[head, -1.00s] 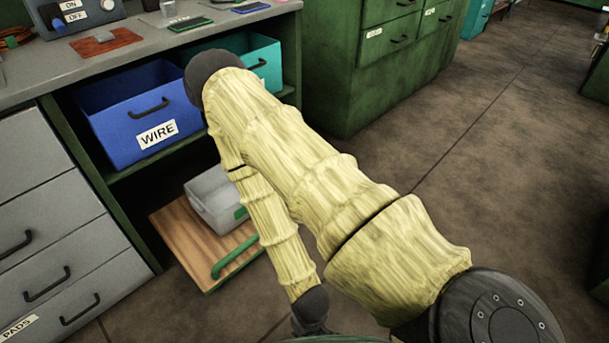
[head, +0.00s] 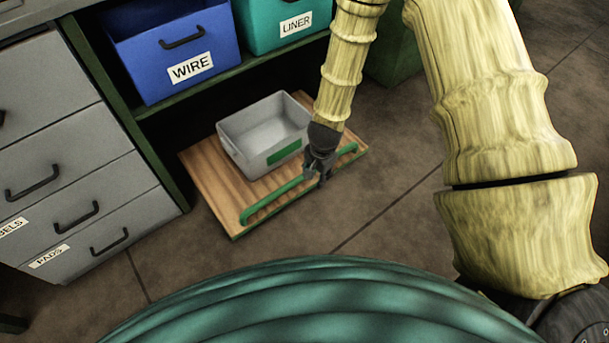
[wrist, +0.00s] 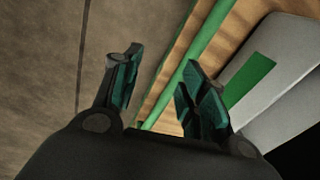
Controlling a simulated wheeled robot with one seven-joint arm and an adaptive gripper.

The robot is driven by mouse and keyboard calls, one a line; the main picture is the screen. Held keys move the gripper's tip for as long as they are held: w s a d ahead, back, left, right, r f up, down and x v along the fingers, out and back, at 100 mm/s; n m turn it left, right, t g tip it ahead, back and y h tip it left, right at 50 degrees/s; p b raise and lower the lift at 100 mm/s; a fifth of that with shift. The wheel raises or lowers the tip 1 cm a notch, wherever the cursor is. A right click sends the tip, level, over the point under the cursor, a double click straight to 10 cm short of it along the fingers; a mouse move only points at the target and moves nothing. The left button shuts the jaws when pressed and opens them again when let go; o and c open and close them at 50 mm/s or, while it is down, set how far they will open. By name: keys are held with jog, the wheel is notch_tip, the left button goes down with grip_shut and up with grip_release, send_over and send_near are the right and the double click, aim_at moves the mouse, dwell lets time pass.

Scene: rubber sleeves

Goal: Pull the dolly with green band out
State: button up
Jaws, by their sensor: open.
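The dolly (head: 215,190) is a low wooden board on the floor, partly under the workbench's shelf. A green bar handle (head: 275,199) runs along its front edge. A grey bin (head: 240,153) with a green band (head: 284,152) on its front stands on the board. My gripper (head: 318,178) points down at the handle, right of its middle. In the wrist view my open gripper (wrist: 158,88) has its two fingers apart, with the green handle (wrist: 185,80) showing between them. I cannot tell whether either finger touches the handle.
A blue WIRE bin (head: 165,60) and a teal LINER bin (head: 285,12) sit on the shelf above. A grey drawer cabinet (head: 85,165) stands at the left. The brown floor (head: 400,215) in front and to the right is clear.

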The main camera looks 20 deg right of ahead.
jog(key=w+a+r+m, duration=0.1)
jog(key=w+r+m, duration=0.1)
jog(key=w, duration=0.2)
jog(key=shift+y, duration=0.3)
jog(key=f+b, duration=0.1)
jog(key=f, duration=0.2)
jog(key=w+f+b, duration=0.1)
jog(key=f+b, duration=0.1)
jog(key=f, duration=0.1)
jog(key=w+f+b, duration=0.1)
jog(key=f+b, duration=0.1)
jog(key=f, duration=0.2)
jog(key=shift+w+a, duration=0.1)
jog(key=shift+a, duration=0.3)
grip_shut()
